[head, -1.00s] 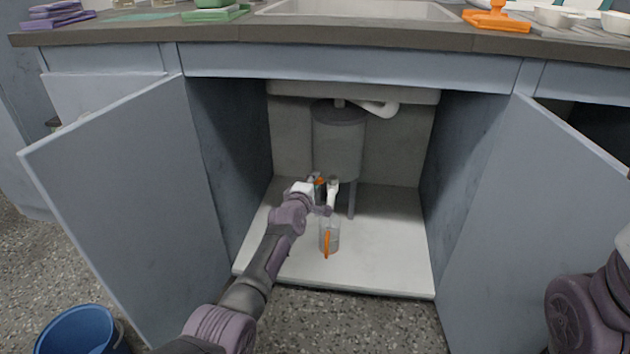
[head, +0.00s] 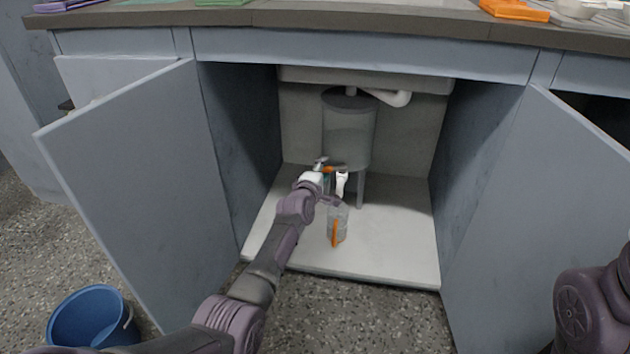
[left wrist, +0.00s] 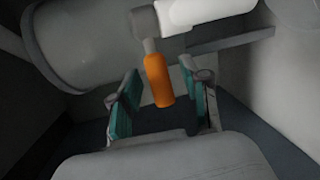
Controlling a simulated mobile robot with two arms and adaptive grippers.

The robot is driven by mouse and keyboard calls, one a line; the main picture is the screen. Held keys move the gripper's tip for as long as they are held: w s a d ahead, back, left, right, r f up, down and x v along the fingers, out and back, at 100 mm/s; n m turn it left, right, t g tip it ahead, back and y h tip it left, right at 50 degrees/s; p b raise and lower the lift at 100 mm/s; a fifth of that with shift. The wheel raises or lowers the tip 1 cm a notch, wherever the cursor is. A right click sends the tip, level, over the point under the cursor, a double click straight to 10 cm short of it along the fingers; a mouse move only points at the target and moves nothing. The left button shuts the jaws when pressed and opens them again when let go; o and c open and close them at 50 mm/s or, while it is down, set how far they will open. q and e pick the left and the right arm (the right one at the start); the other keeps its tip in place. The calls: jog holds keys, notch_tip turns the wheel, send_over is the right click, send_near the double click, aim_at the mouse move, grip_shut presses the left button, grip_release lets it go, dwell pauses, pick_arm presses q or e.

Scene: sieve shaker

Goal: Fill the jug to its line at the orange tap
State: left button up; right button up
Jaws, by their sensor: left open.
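The jug (head: 337,232) is clear with an orange handle and stands upright on the cabinet floor, below the tap's white spout (head: 341,182). Its fill line and water level are too small to tell. The tap's orange lever (left wrist: 158,80) hangs between my left gripper's teal finger pads in the left wrist view. My left gripper (head: 325,170) is open around the lever, with gaps seeming to show on both sides; it also shows in the left wrist view (left wrist: 158,96). My right gripper is out of view.
The grey tank (head: 348,132) stands on legs behind the tap. Open cabinet doors flank the space, one at left (head: 135,190) and one at right (head: 545,215). A blue bucket (head: 92,318) sits on the floor at left. The cabinet floor (head: 395,235) right of the jug is clear.

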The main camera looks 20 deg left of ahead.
pick_arm(q)
jog(key=s+r, duration=0.1)
jog(key=s, duration=1)
jog(key=shift+s+r, duration=0.15)
jog(key=shift+r, duration=0.15)
